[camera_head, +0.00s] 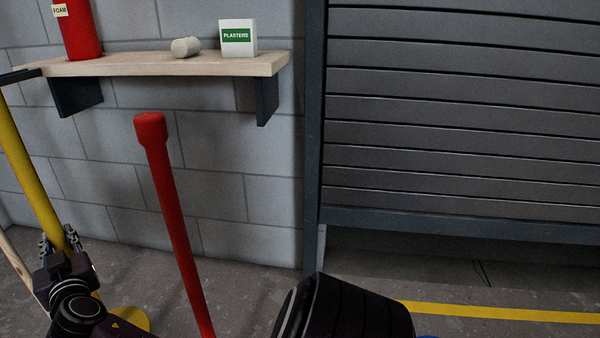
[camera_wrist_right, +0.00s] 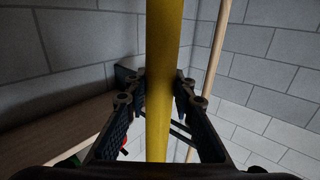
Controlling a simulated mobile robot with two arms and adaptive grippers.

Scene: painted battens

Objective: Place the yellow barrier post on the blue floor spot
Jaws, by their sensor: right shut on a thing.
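The yellow barrier post (camera_head: 28,172) stands at the left of the head view, slanting in the picture, with a round yellow base (camera_head: 133,319) partly hidden by my arm. My right gripper (camera_head: 59,241) is shut around its lower shaft. In the right wrist view the yellow post (camera_wrist_right: 164,60) runs between the two fingers of the right gripper (camera_wrist_right: 160,90). I cannot tell whether the base touches the floor. A sliver of blue, likely the blue floor spot (camera_head: 427,336), shows at the bottom edge; the rest is out of frame. My left gripper is not in view.
A red post (camera_head: 172,215) stands right of the yellow one. A wooden pole (camera_head: 16,264) is at the far left. A wall shelf (camera_head: 140,66) holds a red extinguisher (camera_head: 80,30), a white roll and a plasters box (camera_head: 237,38). A yellow floor line (camera_head: 500,314) runs before the shutter.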

